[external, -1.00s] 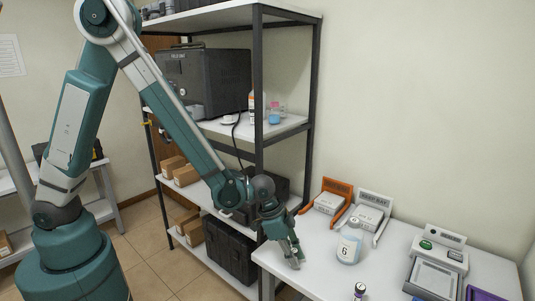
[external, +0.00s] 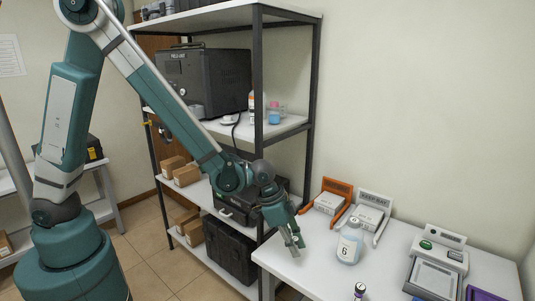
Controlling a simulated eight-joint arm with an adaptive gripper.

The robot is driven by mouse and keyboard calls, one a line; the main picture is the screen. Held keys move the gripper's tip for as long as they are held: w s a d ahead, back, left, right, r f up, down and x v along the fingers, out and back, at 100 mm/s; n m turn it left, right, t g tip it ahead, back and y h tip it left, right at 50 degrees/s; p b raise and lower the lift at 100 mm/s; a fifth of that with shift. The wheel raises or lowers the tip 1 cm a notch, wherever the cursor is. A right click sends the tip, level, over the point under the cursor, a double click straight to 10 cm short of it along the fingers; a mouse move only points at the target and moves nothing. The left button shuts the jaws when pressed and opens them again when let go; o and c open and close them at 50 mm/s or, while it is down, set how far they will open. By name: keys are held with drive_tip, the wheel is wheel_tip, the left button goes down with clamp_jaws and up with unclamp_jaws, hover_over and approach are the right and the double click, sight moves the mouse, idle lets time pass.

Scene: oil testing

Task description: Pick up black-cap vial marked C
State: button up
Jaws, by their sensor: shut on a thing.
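My gripper (external: 295,243) points down above the left part of the white table, just left of the bottle marked 6. It is shut on a small vial, mostly hidden between the fingers; its cap colour and mark cannot be read. A small vial with a dark purplish cap (external: 360,288) stands at the table's front edge, cut off by the picture's lower border. Its letter cannot be made out.
The white table (external: 325,264) has free room around the gripper. A bottle marked 6 (external: 348,246) stands close by on the right. An orange tray (external: 328,203), a white tray (external: 368,216) and a scale-like device (external: 436,273) stand farther off. A shelf rack (external: 262,150) rises behind.

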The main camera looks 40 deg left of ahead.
sight(297, 239)
drive_tip(key=shift+r, duration=2.35)
